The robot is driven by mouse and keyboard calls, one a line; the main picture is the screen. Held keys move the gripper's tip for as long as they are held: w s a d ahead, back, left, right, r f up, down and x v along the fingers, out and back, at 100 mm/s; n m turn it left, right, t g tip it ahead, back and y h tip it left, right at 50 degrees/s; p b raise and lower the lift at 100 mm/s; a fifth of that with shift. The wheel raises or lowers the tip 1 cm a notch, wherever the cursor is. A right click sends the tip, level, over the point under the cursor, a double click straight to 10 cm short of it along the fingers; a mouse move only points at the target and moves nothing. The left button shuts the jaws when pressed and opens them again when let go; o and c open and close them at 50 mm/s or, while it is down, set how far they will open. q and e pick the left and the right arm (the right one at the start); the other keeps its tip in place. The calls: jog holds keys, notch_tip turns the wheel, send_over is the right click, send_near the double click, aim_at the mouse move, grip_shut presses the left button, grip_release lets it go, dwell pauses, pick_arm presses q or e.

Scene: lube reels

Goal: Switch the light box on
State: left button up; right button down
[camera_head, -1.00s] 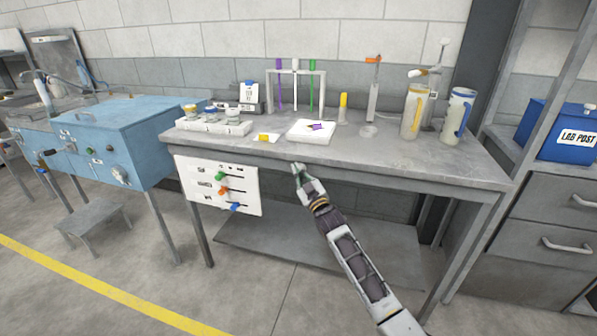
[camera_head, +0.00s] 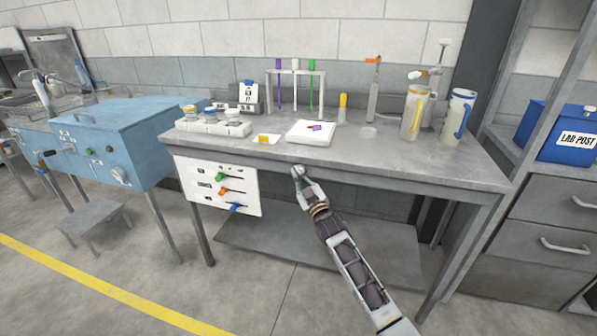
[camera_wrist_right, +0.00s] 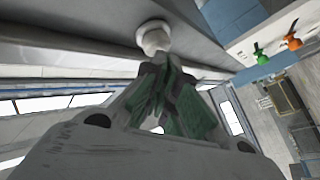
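The light box (camera_head: 298,137) is a flat white slab on the workbench near its front edge, with a small purple and yellow piece (camera_head: 315,127) on top. My right gripper (camera_head: 299,172) is at the bench's front edge, just below the light box. In the right wrist view, a white round knob (camera_wrist_right: 153,37) sits on the bench edge. The green-padded fingers of my right gripper (camera_wrist_right: 167,66) come together at their tips, right at the knob. Whether they touch it is not clear. My left gripper is not in view.
A white panel (camera_head: 190,190) with green, orange and blue levers hangs on the bench front, left of my gripper. A tube rack (camera_head: 296,72), a jar tray (camera_head: 240,131) and two jugs (camera_head: 413,112) stand on the bench (camera_head: 400,158). A blue cabinet (camera_head: 150,115) is at left.

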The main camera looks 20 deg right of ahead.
jog(key=s+a+p, duration=0.1)
jog(key=s, duration=0.1)
jog(key=s+a+p, duration=0.1)
jog(key=shift+s+a, duration=0.35)
jog(key=shift+s, duration=0.05)
